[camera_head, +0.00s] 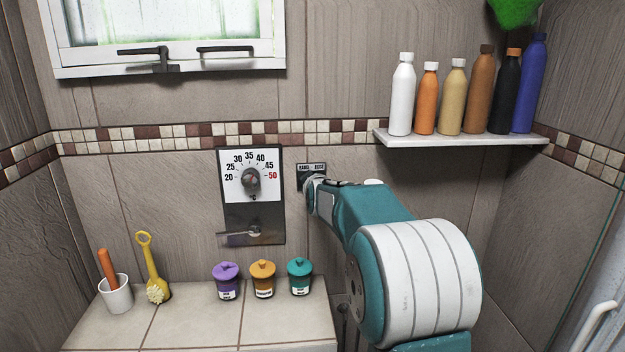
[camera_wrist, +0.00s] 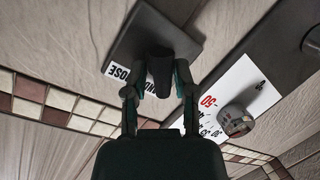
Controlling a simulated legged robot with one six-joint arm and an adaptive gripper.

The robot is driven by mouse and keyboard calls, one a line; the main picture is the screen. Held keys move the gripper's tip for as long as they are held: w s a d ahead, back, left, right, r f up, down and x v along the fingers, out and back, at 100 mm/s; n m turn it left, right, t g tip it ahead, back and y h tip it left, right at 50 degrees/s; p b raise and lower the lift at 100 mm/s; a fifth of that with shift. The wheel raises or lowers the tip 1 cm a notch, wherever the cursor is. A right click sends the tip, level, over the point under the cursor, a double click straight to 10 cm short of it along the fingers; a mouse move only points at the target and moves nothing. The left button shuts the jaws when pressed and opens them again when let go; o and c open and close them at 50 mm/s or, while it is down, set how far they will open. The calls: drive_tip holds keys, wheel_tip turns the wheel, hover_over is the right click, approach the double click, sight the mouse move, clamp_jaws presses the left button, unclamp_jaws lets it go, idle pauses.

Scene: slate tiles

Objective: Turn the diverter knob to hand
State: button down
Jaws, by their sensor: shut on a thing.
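The diverter knob (camera_wrist: 160,66) is a dark stub on a dark grey plate (camera_wrist: 183,42) in the wrist view. A white strip with black lettering lies along the plate's edge, partly hidden by the knob and a finger. My gripper (camera_wrist: 161,82) has one finger on each side of the knob and is shut on it. In the head view the labelled plate (camera_head: 312,168) shows on the wall right of the temperature dial panel. There my gripper (camera_head: 316,190) covers the knob. Which way the knob points is hard to tell.
The temperature panel (camera_head: 251,195) with its round dial and lower lever is close on the left. A shelf (camera_head: 460,139) of several bottles is up right. Below left, a tiled ledge (camera_head: 200,325) holds small jars, a brush and a cup.

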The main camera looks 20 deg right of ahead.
drive_tip(key=shift+f, duration=0.2)
idle(0.5)
drive_tip(key=c, duration=0.6)
unclamp_jaws()
drive_tip(key=shift+r, duration=0.1)
drive_tip(key=shift+s+a, duration=0.1)
drive_tip(key=v, duration=1.1)
drive_tip(key=shift+s+a+r, duration=0.1)
drive_tip(key=shift+s+r, duration=0.05)
drive_tip(key=shift+s, duration=0.15)
